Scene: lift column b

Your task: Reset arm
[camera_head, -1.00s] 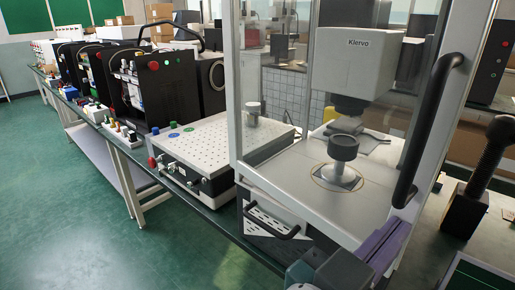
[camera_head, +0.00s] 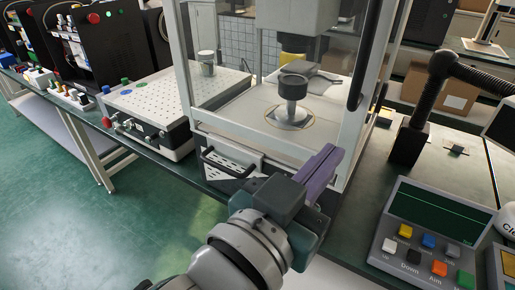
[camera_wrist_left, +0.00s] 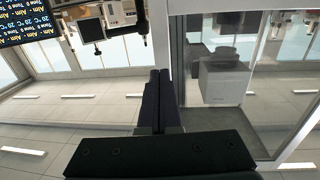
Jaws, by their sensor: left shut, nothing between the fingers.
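My left gripper (camera_head: 322,174) has purple fingers, pressed together with nothing between them. It is in front of the glass-walled machine, near the right front post of its frame. In the left wrist view its dark fingers (camera_wrist_left: 155,100) lie side by side, and the camera looks toward the ceiling. My left arm comes up from the bottom of the head view. My right gripper does not show in either view.
The machine (camera_head: 250,120) holds a dark round part on a pale base (camera_head: 292,110). Left of it is a perforated plate unit (camera_head: 170,100). A control panel with coloured buttons (camera_head: 430,240) and a black post (camera_head: 408,145) stand right.

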